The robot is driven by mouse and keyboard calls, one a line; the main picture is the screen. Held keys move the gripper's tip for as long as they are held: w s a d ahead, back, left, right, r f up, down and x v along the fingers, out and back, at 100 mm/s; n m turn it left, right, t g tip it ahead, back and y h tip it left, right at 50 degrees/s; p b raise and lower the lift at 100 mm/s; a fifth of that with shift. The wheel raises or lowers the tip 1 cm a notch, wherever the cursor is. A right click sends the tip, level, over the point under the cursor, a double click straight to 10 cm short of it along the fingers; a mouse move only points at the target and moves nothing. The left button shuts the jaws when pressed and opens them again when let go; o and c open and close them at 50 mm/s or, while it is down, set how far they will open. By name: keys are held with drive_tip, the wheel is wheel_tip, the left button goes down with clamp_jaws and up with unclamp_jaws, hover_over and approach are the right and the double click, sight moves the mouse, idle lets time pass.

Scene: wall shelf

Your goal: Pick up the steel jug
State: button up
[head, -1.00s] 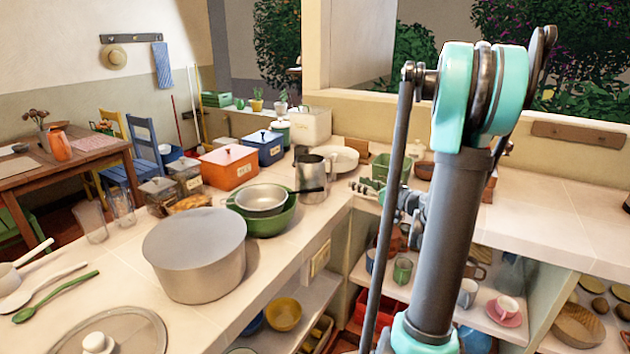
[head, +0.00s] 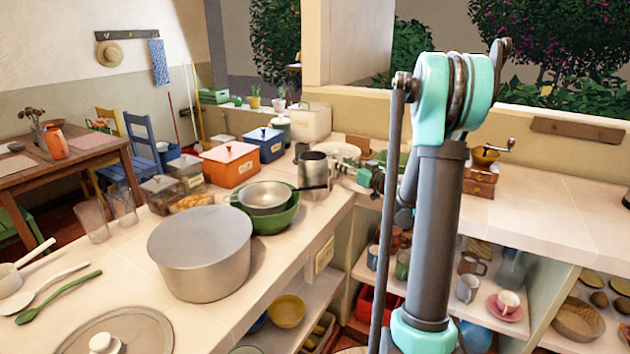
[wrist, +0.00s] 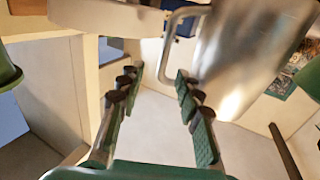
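The steel jug (head: 315,174) stands upright on the counter, behind the green bowl and the small pan. In the wrist view the jug (wrist: 250,55) fills the upper right, with its looped handle (wrist: 172,45) on its left side. My gripper (head: 351,171) is just right of the jug in the head view, small and partly hidden by my arm. In the wrist view my gripper (wrist: 158,82) is open, with dark-tipped green fingers apart and nothing between them. The handle lies ahead of the gap, and I cannot tell whether a finger touches the jug.
The green bowl (head: 274,220) with a small steel pan (head: 266,197) in it stands close in front of the jug. A white plate (head: 342,151) lies behind. The right counter (head: 550,205) is mostly bare.

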drive_tip(key=shift+x, duration=2.65)
drive_tip(key=shift+s+a, duration=0.1)
clamp_jaws()
